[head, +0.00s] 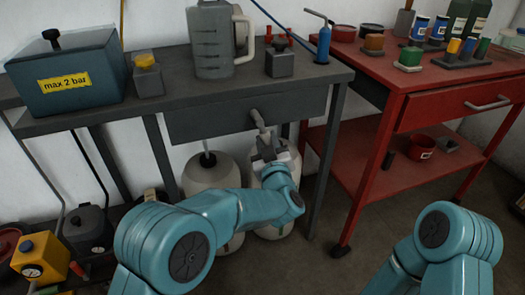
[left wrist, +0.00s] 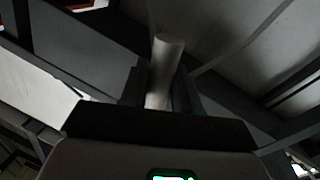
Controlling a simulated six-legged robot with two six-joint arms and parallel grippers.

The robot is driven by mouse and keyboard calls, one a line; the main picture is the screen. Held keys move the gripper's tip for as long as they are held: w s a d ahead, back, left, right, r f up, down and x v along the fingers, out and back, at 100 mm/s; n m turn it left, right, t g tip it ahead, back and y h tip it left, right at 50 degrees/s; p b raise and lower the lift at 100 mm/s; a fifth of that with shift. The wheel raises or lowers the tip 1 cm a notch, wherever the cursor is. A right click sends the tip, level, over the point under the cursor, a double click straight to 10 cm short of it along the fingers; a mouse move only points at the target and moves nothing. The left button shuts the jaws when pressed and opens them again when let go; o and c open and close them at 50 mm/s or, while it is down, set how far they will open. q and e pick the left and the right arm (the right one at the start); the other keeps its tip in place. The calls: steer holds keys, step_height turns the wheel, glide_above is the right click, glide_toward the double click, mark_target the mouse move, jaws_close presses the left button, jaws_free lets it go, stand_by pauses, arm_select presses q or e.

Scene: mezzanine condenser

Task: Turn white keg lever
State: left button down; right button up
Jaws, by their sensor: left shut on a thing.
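Two white kegs stand under the grey bench: the left keg (head: 205,176) with a dark fitting on top, and the right keg (head: 257,178), largely hidden behind my left arm. A pale lever (head: 259,121) rises in front of the drawer above the right keg. My left gripper (head: 266,143) is at its lower part, above the right keg. In the left wrist view the pale round bar of the lever (left wrist: 166,62) stands between the dark fingers of my left gripper (left wrist: 162,90), which is shut on it. My right arm is at the lower right; its gripper is out of frame.
The grey bench (head: 130,112) carries a jug (head: 210,45), a blue-grey box (head: 70,80) and small blocks. Its drawer front (head: 205,121) and legs are close to my left arm. A red cart (head: 345,150) stands to the right. Floor between them is clear.

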arm_select(q)
steer(key=n, duration=0.1)
steer(key=d+n+b, duration=0.1)
steer(key=n+b, duration=0.1)
steer(key=shift+w+d+r+n+t+y, duration=0.3)
steer(key=shift+d+r+n+t+y, duration=0.05)
steer(key=shift+d+n+t+y, duration=0.05)
steer(key=shift+w+d+r+n+b, duration=0.1)
steer(key=shift+d+r+n+b, duration=0.2)
steer(key=shift+n+b, duration=0.35)
steer(key=shift+w+d+r+n+y, duration=0.2)
steer(key=shift+r+n+y, duration=0.25)
steer(key=shift+n, duration=0.5)
arm_select(e)
steer(key=shift+w+d+f, duration=0.15)
steer(key=shift+w+f, duration=0.1)
steer(key=shift+f, duration=0.45)
steer(key=shift+w+d+f, duration=0.1)
steer(key=shift+w+f, duration=0.1)
steer(key=shift+f, duration=0.45)
steer(key=shift+w+d+f, duration=0.15)
steer(key=shift+w+f, duration=0.1)
steer(key=shift+f, duration=0.45)
arm_select(q)
steer(key=shift+r, duration=0.1)
steer(key=c, duration=1.1)
jaws_free()
steer(key=shift+o, duration=0.7)
steer(key=shift+d, duration=0.1)
